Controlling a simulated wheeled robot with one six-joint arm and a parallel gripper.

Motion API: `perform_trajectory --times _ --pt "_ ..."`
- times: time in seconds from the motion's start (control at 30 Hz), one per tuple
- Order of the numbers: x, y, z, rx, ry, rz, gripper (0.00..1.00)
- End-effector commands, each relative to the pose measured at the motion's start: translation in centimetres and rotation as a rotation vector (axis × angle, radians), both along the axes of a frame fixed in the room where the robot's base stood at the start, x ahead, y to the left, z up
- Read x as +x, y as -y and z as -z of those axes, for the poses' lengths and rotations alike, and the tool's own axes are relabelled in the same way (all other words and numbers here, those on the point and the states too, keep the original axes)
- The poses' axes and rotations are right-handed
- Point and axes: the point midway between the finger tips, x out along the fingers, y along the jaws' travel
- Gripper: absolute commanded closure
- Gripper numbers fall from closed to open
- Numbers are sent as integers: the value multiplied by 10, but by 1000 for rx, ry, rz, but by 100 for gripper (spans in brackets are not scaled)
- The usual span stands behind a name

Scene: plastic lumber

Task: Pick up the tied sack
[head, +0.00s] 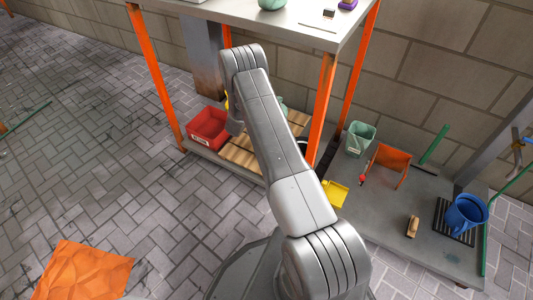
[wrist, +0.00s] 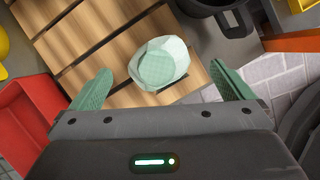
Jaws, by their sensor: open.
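A pale green, faceted, rounded thing, which I take for the sack (wrist: 160,63), lies on wooden slats in the wrist view. No tie can be made out on it. In the head view a small pale green part (head: 284,104) shows beside my arm on the lower shelf, mostly hidden. My gripper (wrist: 160,72) is open and empty, with its green fingers spread to the left and right of the pale green thing, apart from it. In the head view my arm hides the gripper.
A red bin (head: 208,128) stands left of the wooden slats (head: 240,152); it also shows in the wrist view (wrist: 35,115). A dark pan-like thing (wrist: 225,15) lies beyond the sack. Orange posts (head: 322,105) frame the shelf. The paved floor at left is mostly clear.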

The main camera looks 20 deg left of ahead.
Motion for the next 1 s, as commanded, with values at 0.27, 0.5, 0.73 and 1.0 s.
perform_trajectory --times 0.27,0.5,0.73,1.0 --pt "6 3 18 0 0 0 0" --pt "15 8 53 0 0 0 0" --pt "19 10 58 2 1 -1 0" --pt "19 10 58 1 0 0 39"
